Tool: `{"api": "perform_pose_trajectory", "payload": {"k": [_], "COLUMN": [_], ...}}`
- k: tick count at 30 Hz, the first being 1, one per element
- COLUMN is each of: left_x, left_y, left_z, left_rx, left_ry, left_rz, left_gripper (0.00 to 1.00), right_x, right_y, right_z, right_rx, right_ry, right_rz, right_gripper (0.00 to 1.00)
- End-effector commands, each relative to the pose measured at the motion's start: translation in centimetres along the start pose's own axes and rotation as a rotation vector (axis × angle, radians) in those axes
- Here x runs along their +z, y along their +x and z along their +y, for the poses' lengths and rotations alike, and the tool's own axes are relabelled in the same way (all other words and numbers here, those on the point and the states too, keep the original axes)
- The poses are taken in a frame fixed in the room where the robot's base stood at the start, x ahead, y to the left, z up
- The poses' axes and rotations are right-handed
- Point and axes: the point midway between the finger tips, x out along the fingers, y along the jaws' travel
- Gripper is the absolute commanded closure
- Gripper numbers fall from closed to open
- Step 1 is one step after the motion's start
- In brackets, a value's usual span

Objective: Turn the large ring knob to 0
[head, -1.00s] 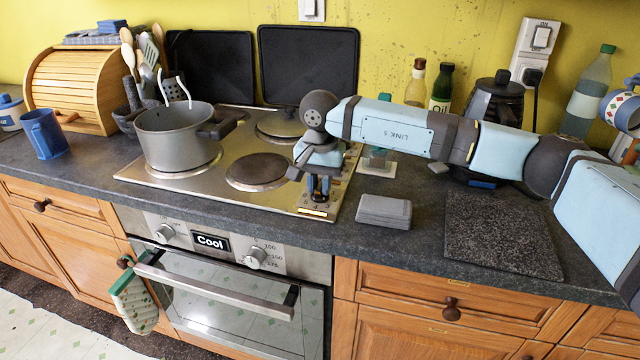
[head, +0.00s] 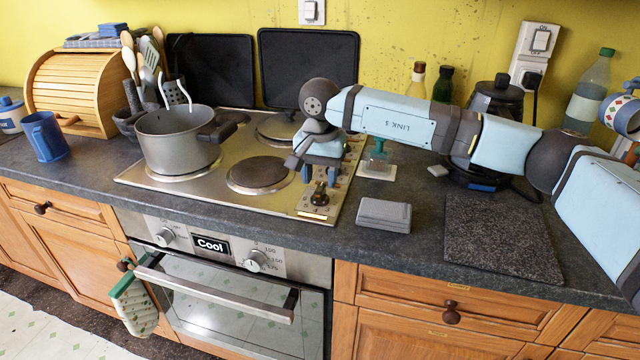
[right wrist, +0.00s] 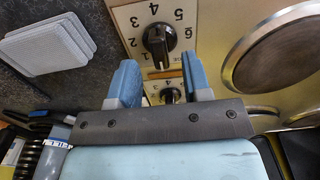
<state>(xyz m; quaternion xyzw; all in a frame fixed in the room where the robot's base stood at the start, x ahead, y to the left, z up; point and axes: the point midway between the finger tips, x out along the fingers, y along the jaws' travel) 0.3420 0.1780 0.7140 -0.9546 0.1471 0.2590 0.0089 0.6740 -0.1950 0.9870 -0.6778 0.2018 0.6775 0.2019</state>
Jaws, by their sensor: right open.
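A black knob (head: 319,194) stands at the front end of the steel strip along the hob's right side. In the right wrist view this knob (right wrist: 158,42) has a bar grip, printed numbers around it and nothing touching it. My right gripper (head: 319,176) is open and empty, just behind and above the front knob. In the right wrist view its blue fingers (right wrist: 160,75) are spread, and a second knob (right wrist: 169,95) shows between them, partly hidden.
A grey pot (head: 178,142) stands on the hob's left plate. A bare front plate (head: 261,172) lies left of my gripper. A grey box (head: 383,214) and a dark speckled board (head: 500,236) lie on the worktop to the right. Bottles stand behind my right arm.

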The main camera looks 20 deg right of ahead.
Motion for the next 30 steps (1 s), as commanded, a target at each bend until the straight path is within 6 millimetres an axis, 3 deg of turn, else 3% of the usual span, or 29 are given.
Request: {"api": "perform_pose_trajectory", "payload": {"k": [6,13,18,30], "left_x": [-0.2,-0.1,-0.1,0.0], "left_y": [-0.2,-0.2,-0.2,-0.2], "left_z": [-0.1,-0.2,-0.2,-0.2], "left_rx": [-0.004,-0.007,-0.008,-0.008], "left_ry": [0.004,0.007,0.007,0.006], "left_rz": [-0.005,-0.011,-0.013,-0.015], "left_gripper": [0.45,0.45,0.45,0.45], "right_x": [0.0,0.0,0.0,0.0], "right_y": [-5.5,-9.5,-10.8,-11.0], "right_z": [-0.1,0.0,0.0,0.0], "right_rx": [-0.003,-0.001,-0.001,-0.001], "right_ry": [0.0,0.0,-0.001,-0.001], "right_rz": [0.002,0.001,0.001,0.0], "right_gripper": [0.55,0.55,0.55,0.55]}}
